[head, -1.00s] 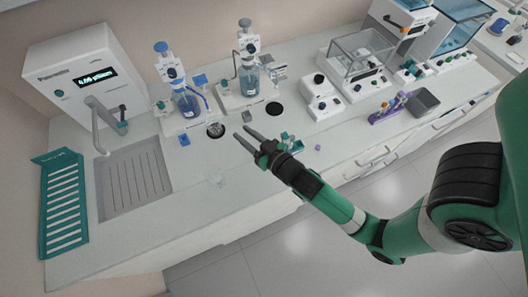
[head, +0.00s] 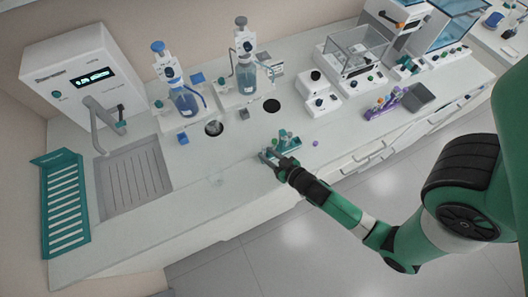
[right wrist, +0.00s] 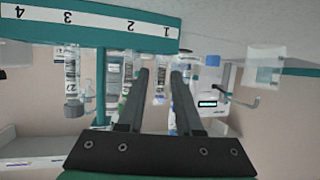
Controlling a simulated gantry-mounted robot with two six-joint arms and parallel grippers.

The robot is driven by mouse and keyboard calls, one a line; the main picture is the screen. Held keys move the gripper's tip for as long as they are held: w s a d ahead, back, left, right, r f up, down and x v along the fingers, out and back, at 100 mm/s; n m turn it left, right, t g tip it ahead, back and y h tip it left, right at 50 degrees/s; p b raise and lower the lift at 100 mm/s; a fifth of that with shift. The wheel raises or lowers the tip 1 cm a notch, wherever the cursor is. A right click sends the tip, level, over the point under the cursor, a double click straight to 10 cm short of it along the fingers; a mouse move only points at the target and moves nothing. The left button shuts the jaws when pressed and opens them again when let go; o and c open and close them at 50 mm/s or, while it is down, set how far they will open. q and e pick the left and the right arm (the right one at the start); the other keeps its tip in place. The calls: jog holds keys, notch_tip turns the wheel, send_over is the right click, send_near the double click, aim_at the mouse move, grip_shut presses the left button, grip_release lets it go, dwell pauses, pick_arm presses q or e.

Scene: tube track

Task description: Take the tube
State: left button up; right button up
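A small teal tube rack (head: 289,141) stands on the bench in the head view, close to my right gripper. In the right wrist view, which is upside down, the rack's numbered teal bar (right wrist: 95,22) shows at upper left, and a clear tube (right wrist: 72,68) with a grey cap hangs by positions 3 and 4. My right gripper (head: 264,156) is low over the bench just in front of the rack. In the wrist view its fingers (right wrist: 165,80) are apart, beside the position 1 end. Whether a tube lies between them is unclear against the cluttered background. My left gripper is out of view.
Two bottle dispensers (head: 185,100) and a sink drainer (head: 133,180) are at left. A purple rack (head: 384,107) and a grey box (head: 419,97) are at right. The front left bench is clear.

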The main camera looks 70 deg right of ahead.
jog(key=x, duration=0.5)
jog(key=shift+w+d, duration=0.2)
jog(key=shift+w, duration=0.05)
grip_shut()
notch_tip(320, 180, up, 10)
jog(key=p, duration=0.3)
jog(key=shift+p, duration=0.4)
